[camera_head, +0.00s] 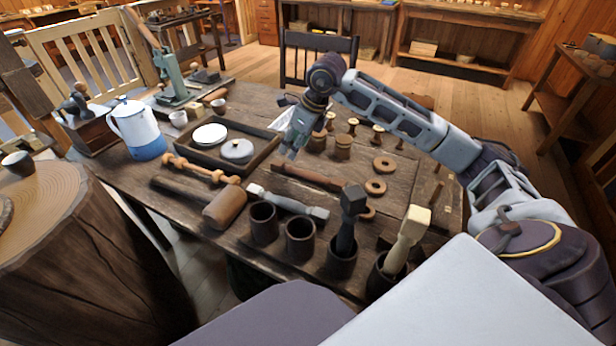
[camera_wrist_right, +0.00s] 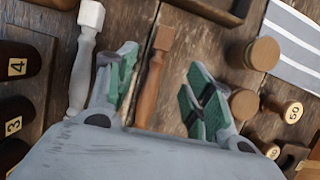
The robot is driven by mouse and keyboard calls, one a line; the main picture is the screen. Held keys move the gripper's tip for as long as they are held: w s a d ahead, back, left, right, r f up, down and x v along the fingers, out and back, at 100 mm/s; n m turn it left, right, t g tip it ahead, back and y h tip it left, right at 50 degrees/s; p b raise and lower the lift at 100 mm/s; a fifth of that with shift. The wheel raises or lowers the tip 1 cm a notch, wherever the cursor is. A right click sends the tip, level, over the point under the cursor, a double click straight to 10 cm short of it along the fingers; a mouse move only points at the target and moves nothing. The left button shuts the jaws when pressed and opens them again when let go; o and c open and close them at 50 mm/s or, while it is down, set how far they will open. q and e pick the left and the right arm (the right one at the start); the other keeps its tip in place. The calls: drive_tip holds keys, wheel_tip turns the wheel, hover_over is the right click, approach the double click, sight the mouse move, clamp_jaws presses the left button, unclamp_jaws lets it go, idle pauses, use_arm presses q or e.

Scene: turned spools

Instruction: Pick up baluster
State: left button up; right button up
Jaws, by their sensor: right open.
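Several turned balusters are on the table. A reddish-brown baluster (camera_head: 308,178) lies flat near the middle; in the right wrist view the brown baluster (camera_wrist_right: 154,75) shows between my open fingers, with nothing gripped. A grey baluster (camera_head: 288,202) lies nearer me, and it shows left of the fingers in the wrist view (camera_wrist_right: 83,62). A pale wood baluster (camera_head: 200,170) lies further left. A dark baluster (camera_head: 348,215) and a cream one (camera_head: 407,240) stand tilted in cups. My right gripper (camera_head: 291,150) is open above the table, pointing down. My left gripper is not in view.
Dark cups (camera_head: 264,222) line the near edge, with numbers visible in the wrist view. A mallet (camera_head: 225,206) lies left. A tray (camera_head: 262,158) with plates, a blue-white pot (camera_head: 137,130) and small spools (camera_head: 378,133) stand around. Wooden rings (camera_head: 384,164) lie at right.

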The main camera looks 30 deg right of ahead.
sight(284, 165)
drive_tip(key=x, duration=0.3)
drive_tip(key=shift+f, duration=0.25)
drive_tip(key=shift+w+a+f+b, duration=0.2)
drive_tip(key=shift+f+b, duration=0.1)
drive_tip(key=shift+f, duration=0.15)
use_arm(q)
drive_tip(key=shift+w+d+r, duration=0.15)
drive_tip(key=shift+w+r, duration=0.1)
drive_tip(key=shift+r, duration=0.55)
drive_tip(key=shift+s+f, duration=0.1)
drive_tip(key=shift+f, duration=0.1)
use_arm(e)
drive_tip(key=shift+w+a+f, duration=0.1)
drive_tip(key=shift+w+f, duration=0.15)
drive_tip(key=shift+f, duration=0.35)
drive_tip(key=b+x, duration=0.1)
drive_tip(key=x, duration=0.2)
drive_tip(key=shift+w+a+f, duration=0.1)
drive_tip(key=shift+w+f, duration=0.1)
drive_tip(key=shift+f, duration=0.15)
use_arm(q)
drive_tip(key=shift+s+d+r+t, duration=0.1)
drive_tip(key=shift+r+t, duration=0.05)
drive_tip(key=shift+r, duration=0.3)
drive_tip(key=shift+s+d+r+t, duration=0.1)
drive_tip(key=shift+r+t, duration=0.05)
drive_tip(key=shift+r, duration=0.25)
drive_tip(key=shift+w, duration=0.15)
